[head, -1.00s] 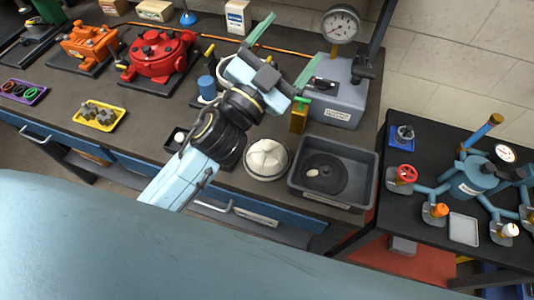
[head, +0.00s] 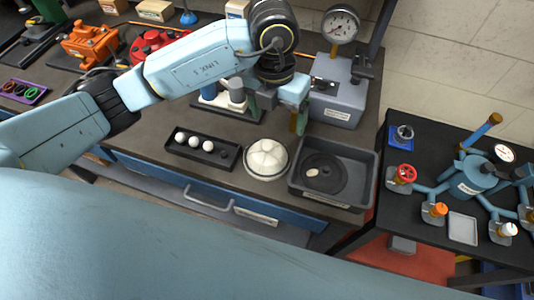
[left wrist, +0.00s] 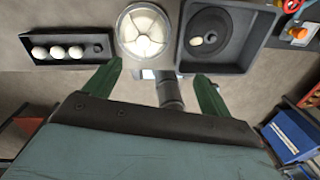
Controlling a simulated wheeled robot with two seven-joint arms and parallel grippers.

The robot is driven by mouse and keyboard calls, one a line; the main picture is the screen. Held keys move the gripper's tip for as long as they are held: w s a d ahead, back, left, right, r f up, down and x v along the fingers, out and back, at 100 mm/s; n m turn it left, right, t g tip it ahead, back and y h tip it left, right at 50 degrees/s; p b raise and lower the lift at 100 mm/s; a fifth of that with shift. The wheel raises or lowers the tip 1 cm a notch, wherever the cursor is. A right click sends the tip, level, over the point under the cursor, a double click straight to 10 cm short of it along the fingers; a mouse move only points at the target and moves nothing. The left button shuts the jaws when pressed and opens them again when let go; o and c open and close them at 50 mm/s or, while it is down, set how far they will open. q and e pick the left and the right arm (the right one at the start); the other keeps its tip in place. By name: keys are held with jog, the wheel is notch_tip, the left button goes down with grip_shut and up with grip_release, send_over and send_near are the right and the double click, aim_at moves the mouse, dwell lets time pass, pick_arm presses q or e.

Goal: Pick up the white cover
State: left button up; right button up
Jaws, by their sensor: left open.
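The white cover (head: 267,157) is a round, low dome with radial ribs and a pale rim. It sits on the dark bench between a black tray and a grey bin, and shows at the top of the left wrist view (left wrist: 143,30). My left gripper (head: 277,116) points down just behind the cover in the head view, its green fingers spread and empty. In the left wrist view the fingertips (left wrist: 157,70) lie below the cover in the picture, apart from it. My right gripper is not in view.
The black tray (head: 189,152) with white balls is left of the cover. The grey bin (head: 364,187) holding a dark disc is close on its right. A grey gauge box (head: 340,98) stands behind. The bench's front edge is near the cover.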

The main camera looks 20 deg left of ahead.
pick_arm(q)
jog(key=a+f, duration=0.1)
jog(key=a, duration=0.1)
send_over(267, 145)
jog(key=shift+y, duration=0.4)
jog(key=f, duration=0.4)
jog(key=d+f, duration=0.1)
jog(key=f, duration=0.1)
jog(key=shift+f+p, duration=0.3)
jog(key=shift+p, duration=0.05)
jog(key=f, duration=0.2)
jog(key=a+f+p, duration=0.1)
jog(key=f, duration=0.1)
jog(key=shift+s+f, duration=0.1)
jog(key=shift+f, duration=0.65)
jog(key=shift+c, duration=0.2)
jog(key=c, duration=0.9)
